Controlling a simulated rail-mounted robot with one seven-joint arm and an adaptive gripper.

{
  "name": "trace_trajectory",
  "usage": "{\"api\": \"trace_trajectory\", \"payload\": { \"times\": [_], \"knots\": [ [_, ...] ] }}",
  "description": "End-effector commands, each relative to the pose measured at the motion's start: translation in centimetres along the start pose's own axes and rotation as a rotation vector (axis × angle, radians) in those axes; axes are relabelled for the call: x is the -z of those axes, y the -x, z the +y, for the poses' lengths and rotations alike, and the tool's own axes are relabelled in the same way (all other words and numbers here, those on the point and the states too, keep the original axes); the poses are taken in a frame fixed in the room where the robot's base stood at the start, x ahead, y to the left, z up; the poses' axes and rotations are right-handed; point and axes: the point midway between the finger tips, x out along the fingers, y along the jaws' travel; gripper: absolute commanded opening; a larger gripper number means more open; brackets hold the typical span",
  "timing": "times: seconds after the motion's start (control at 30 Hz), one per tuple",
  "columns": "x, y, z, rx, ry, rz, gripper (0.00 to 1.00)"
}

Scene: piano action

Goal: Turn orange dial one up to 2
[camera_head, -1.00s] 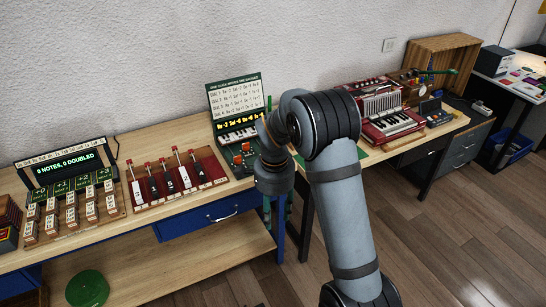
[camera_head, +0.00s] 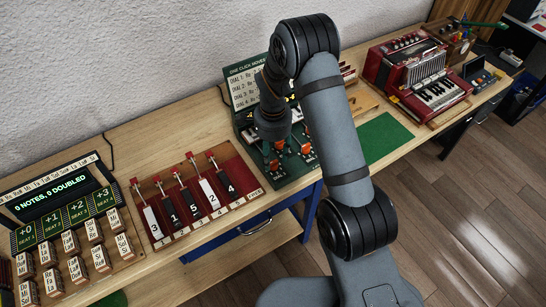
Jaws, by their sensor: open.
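A dark green panel device (camera_head: 291,178) stands on the bench with small orange dials on its front part. One orange dial (camera_head: 274,165) is at the left and another orange dial (camera_head: 307,149) at the right. Dial numbers and pointer positions are too small to read. My gripper (camera_head: 289,158) hangs from the dark wrist, pointing down over the dials, open with no object seen in it. Its fingertips are small, dark and partly lost against the panel, so I cannot tell whether they touch a dial. The white display card (camera_head: 243,88) behind lists dials and notes, partly hidden by my arm.
A red rack of numbered levers (camera_head: 188,200) stands close on the left. A note-block tray with a lit display (camera_head: 55,200) is further left. A green mat (camera_head: 383,137) and a red accordion (camera_head: 420,75) are on the right. A blue drawer is under the bench.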

Motion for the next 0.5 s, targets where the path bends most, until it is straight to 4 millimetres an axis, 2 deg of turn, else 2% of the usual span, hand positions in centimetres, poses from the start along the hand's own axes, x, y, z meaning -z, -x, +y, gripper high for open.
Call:
{"api": "trace_trajectory", "payload": {
  "times": [0.2,0.5],
  "knots": [
    [0.0,-2.0,0.0,0.0,0.001,0.0,0.43],
    [0.0,-2.4,-0.1,0.002,0.0,0.0,0.43]
  ]
}}
